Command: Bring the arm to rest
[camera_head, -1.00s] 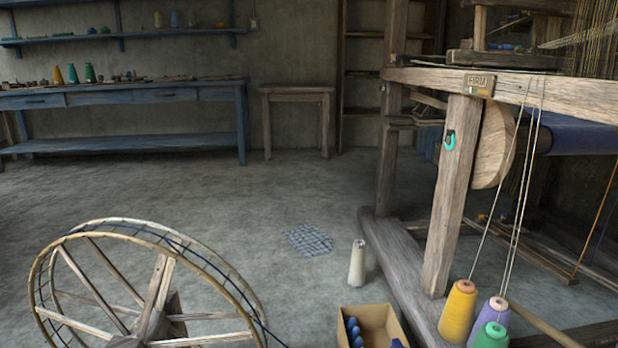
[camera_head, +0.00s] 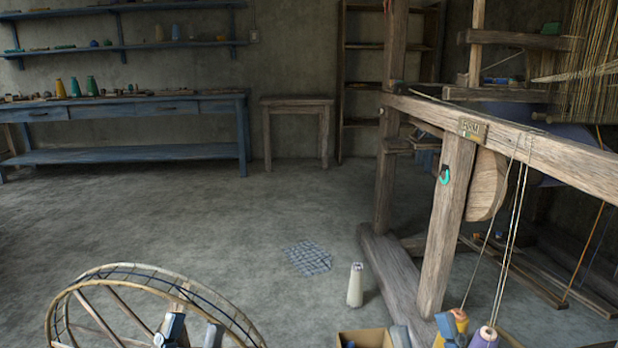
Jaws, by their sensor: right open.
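The tips of my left gripper (camera_head: 193,332) show at the bottom edge, in front of the wooden spoked wheel (camera_head: 107,303). Its two blue-grey fingers stand apart with nothing visible between them. The tips of my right gripper (camera_head: 424,334) show at the bottom right, between the cardboard box (camera_head: 366,338) and the yellow cone (camera_head: 461,322). Its fingers are open, and I see nothing held. One finger overlaps the yellow cone in the picture; I cannot tell whether they touch. The rest of both grippers and arms is below the frame.
The wooden loom (camera_head: 445,220) fills the right side, with threads hanging to the cones, including a purple one (camera_head: 484,338). A white cone (camera_head: 355,286) stands on the floor by its base. A blue workbench (camera_head: 130,156) stands at the back left.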

